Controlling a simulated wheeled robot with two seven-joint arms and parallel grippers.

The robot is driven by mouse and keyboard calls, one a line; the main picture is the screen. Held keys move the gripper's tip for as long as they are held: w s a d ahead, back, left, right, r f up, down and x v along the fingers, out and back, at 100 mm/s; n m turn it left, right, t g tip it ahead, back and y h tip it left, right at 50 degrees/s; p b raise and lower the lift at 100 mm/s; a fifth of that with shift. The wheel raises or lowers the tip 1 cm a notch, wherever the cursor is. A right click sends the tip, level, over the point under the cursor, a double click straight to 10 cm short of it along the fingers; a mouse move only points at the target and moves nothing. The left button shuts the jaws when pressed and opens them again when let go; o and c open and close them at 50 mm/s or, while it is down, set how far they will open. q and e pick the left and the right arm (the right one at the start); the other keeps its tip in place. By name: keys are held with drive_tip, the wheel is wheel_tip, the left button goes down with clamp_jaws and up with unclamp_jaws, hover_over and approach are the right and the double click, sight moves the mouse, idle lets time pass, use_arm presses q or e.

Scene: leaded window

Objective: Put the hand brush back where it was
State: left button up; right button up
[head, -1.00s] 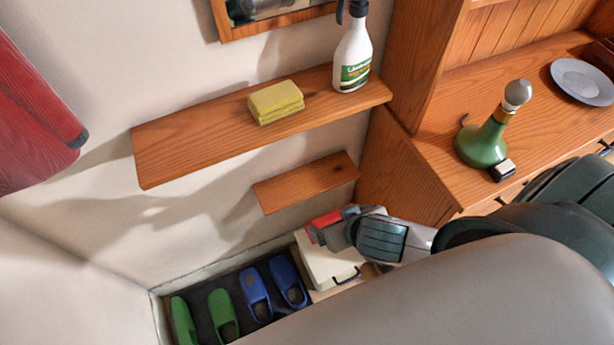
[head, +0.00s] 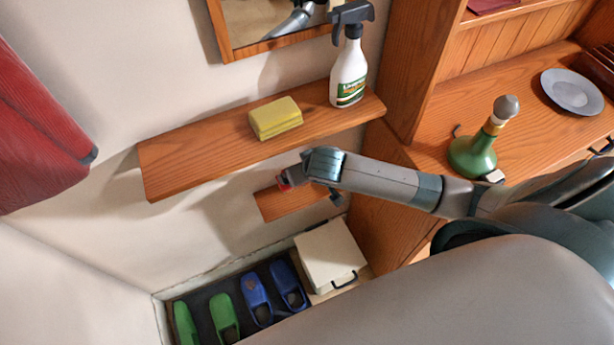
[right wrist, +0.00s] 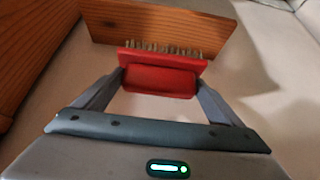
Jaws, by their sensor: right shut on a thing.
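The hand brush (right wrist: 160,80) is red with pale bristles. My right gripper (right wrist: 158,88) is shut on its red body, with one finger on each side. In the head view the right gripper (head: 290,182) is in front of the small lower shelf (head: 290,203), and only a bit of red shows at its tip. In the right wrist view the bristles point toward a wooden board (right wrist: 155,27), apparently this shelf. I cannot tell whether the brush touches it. My left gripper is not in view.
The upper shelf (head: 190,165) holds a yellow sponge (head: 275,117) and a spray bottle (head: 348,78). A white lidded box (head: 328,253) and green and blue clogs (head: 257,298) are below. A green bottle (head: 474,152) and a plate (head: 572,91) stand on the cabinet at right.

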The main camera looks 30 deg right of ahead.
drive_tip(key=shift+w+f, duration=0.15)
drive_tip(key=shift+f, duration=1.4)
drive_tip(key=shift+f, duration=0.1)
wheel_tip(320, 180, down, 3)
drive_tip(key=shift+r+p, duration=0.15)
drive_tip(key=shift+p, duration=0.4)
drive_tip(key=shift+w+f, duration=0.15)
drive_tip(key=shift+f, duration=0.35)
drive_tip(key=shift+f, duration=0.15)
drive_tip(key=o, duration=0.8)
